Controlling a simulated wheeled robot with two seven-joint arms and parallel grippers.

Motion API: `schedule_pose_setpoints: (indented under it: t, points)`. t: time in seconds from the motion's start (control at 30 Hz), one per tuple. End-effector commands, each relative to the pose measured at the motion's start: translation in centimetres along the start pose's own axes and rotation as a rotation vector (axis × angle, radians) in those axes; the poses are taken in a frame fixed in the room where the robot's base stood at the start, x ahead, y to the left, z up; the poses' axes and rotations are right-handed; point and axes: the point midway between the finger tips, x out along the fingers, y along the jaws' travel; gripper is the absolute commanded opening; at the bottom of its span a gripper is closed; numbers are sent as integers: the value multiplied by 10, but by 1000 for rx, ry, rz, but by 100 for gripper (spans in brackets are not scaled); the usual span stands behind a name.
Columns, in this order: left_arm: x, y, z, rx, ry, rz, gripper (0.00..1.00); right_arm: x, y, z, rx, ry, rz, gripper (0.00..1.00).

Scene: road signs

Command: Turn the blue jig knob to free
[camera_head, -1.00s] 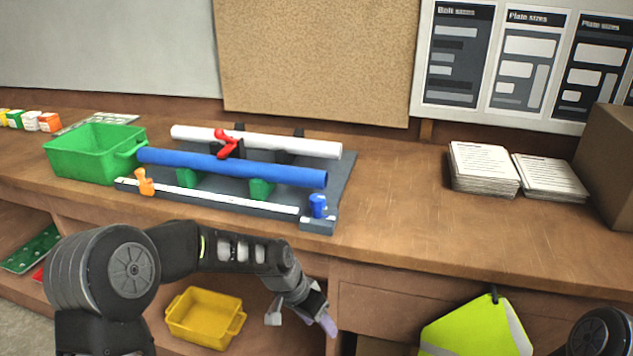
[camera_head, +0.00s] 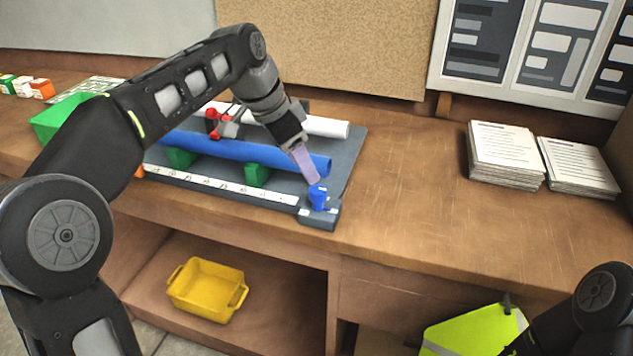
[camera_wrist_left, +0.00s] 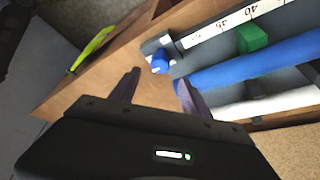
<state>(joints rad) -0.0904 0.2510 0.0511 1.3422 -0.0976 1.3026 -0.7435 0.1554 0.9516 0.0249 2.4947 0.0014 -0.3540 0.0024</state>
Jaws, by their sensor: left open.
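The blue jig knob (camera_head: 318,197) stands on a grey block at the right front corner of the jig (camera_head: 345,165). My left gripper (camera_head: 306,166) is open and empty, pointing down just above and behind the knob. In the left wrist view the knob (camera_wrist_left: 160,63) shows just beyond the gap between the two spread fingers (camera_wrist_left: 157,88), apart from both. Part of the jig's left side is hidden by my left arm. My right gripper is out of view; only a piece of my right arm shows at lower right.
A blue tube (camera_head: 225,149) on green supports (camera_head: 257,175) and a white tube (camera_head: 328,126) lie along the jig behind the knob. A red clamp (camera_head: 213,122) is near my arm. Paper stacks (camera_head: 505,155) stand at right; the bench between is clear.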

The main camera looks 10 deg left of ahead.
Motion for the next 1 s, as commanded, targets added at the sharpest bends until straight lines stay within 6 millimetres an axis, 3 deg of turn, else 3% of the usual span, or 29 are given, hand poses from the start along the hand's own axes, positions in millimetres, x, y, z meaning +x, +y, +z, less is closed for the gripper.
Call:
schedule_pose_setpoints:
  t: [0.27,0.7,1.0]
  points:
    - [15,0,0,-1,-2,2,55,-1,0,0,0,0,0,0]
    - [75,0,0,-2,-1,1,55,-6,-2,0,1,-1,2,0]
    - [79,0,0,-2,0,0,55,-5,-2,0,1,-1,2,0]
